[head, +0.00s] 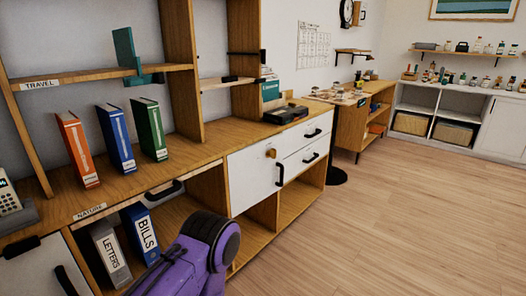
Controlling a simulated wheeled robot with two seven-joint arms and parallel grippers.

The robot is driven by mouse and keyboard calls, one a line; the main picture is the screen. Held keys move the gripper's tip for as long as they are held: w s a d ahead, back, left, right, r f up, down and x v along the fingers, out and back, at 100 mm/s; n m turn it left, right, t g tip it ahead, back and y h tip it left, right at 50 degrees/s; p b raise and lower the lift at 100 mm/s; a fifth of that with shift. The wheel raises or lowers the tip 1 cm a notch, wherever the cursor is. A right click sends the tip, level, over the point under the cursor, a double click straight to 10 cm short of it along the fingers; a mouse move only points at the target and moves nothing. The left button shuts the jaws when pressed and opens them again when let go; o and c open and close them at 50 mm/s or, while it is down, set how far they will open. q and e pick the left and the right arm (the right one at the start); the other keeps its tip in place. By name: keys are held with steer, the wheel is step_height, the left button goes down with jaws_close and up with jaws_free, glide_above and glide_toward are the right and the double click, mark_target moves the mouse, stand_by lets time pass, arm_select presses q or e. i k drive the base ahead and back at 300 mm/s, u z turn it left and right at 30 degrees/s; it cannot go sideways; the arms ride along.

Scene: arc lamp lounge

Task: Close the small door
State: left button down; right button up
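A small white door (252,182) is in the front of the long wooden cabinet, left of two white drawers. It has a black upright handle (280,174) near its right edge and an orange-brown knob-like piece (271,153) near its top. It looks about flush with the drawer fronts; I cannot tell whether it is fully shut. Another white door (35,274) with a black handle (66,281) is at the lower left, cut off by the frame. Neither of my grippers is in view; a purple part, seemingly my arm, rises at the bottom centre.
White drawers (304,148) are right of the small door. An open compartment holds a LETTERS binder (110,254) and a blue BILLS binder (141,232); a black handle (164,192) is above. Orange (77,150), blue and green binders stand on top. Floor (400,220) at right is clear.

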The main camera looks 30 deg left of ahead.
mark_target(253, 176)
steer(key=u, duration=0.7)
steer(key=i, duration=1.1)
steer(key=z, duration=0.25)
